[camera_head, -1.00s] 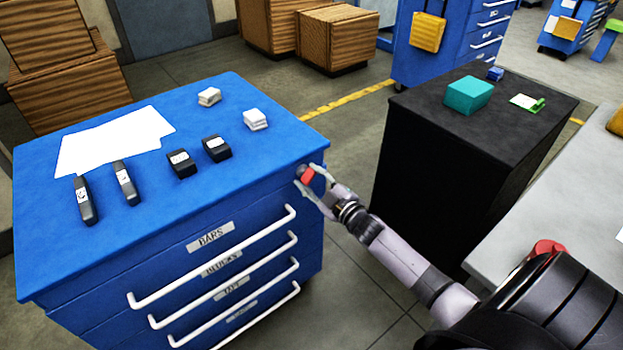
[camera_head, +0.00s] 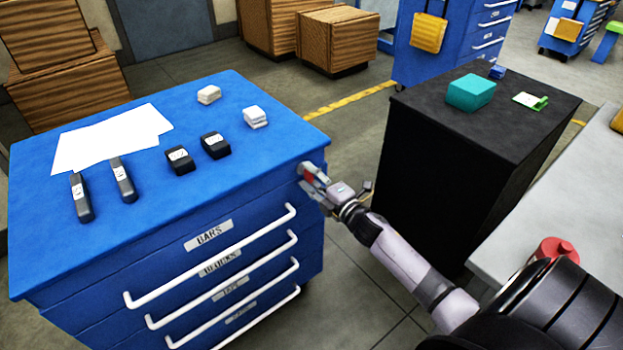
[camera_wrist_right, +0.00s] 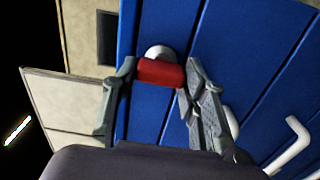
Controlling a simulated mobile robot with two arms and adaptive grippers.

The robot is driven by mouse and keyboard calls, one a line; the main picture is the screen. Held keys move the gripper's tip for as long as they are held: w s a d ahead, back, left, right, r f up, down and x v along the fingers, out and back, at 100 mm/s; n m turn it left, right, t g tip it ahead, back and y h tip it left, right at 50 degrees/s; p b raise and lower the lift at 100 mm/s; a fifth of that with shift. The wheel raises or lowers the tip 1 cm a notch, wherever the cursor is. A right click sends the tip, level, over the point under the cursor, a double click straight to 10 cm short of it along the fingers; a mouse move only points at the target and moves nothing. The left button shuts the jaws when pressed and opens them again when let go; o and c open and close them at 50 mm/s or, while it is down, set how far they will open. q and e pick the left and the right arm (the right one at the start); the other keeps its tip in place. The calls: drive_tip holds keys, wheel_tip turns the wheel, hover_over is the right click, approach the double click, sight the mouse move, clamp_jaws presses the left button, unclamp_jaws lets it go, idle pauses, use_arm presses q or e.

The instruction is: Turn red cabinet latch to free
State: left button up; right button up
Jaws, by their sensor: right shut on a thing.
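The red latch (camera_wrist_right: 160,72) sits on a pale round mount (camera_wrist_right: 161,51) on the front of the blue cabinet (camera_head: 120,240), near its top right corner. In the head view the latch (camera_head: 308,176) is small and partly covered by my gripper. My right gripper (camera_head: 312,178) is at the latch. In the right wrist view its two fingers (camera_wrist_right: 158,75) stand on either side of the red latch and are shut on it. The latch bar lies roughly across between the fingers in that view. My left gripper is not in view.
The cabinet front has several white drawer handles (camera_head: 210,258) left of my gripper. White papers (camera_head: 110,138), dark bars and small blocks lie on its top.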

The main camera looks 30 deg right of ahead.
drive_tip(key=shift+n, duration=0.3)
drive_tip(key=o, duration=1.2)
drive_tip(key=shift+c, duration=0.2)
drive_tip(key=shift+s, duration=0.1)
drive_tip(key=s, duration=1.2)
drive_tip(key=shift+d, duration=0.45)
drive_tip(key=shift+w+f, duration=0.1)
